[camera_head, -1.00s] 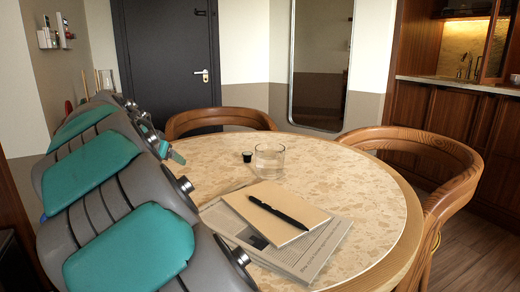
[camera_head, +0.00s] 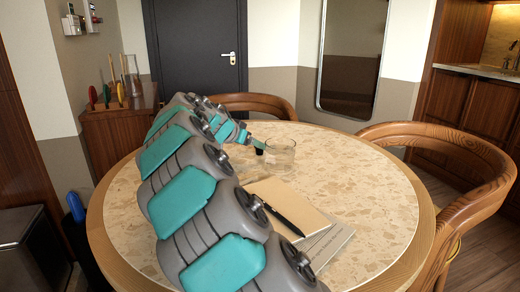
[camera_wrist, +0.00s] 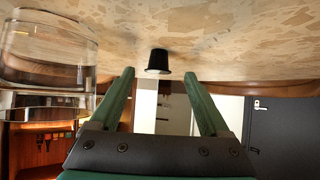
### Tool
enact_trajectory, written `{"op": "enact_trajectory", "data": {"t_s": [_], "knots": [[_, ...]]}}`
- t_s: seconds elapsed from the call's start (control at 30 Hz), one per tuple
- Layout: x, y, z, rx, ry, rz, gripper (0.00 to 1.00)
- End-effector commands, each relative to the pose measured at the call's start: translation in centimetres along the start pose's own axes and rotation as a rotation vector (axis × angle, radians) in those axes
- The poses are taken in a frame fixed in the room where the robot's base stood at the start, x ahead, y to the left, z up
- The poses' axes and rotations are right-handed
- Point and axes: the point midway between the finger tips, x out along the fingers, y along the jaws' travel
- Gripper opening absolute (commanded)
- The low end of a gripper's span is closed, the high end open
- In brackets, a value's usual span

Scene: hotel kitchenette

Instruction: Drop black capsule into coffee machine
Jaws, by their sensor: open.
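The black capsule (camera_wrist: 158,62) stands on the round table. In the wrist view, which shows the scene upside down, it is just beyond and between my fingertips. In the head view the capsule (camera_head: 259,151) is a small dark shape at the tip of my gripper (camera_head: 253,143), beside the glass. My gripper (camera_wrist: 160,75) is open and empty, with its two green fingers spread on either side of the line to the capsule. I see no coffee machine in these frames.
A clear glass (camera_head: 281,157) stands right beside the capsule; it also shows in the wrist view (camera_wrist: 45,65). A notebook (camera_head: 275,199) with a black pen lies on a newspaper nearer me on the table (camera_head: 350,170). Wooden chairs (camera_head: 455,160) stand around it.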

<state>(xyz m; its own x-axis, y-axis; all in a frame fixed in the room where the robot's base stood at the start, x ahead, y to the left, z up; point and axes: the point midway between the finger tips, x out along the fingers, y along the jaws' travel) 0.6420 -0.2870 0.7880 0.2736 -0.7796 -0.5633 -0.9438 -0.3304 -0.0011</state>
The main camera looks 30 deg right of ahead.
Motion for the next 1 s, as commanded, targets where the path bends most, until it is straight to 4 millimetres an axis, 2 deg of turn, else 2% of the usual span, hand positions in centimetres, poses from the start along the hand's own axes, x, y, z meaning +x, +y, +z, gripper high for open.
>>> {"op": "enact_trajectory", "data": {"t_s": [0.2,0.47,1.0], "knots": [[3.2,0.3,0.0,0.001,-0.003,0.004,0.80],[3.5,0.3,0.0,0.001,-0.001,0.001,0.80],[3.5,0.3,0.0,0.001,-0.001,0.002,0.19]]}}
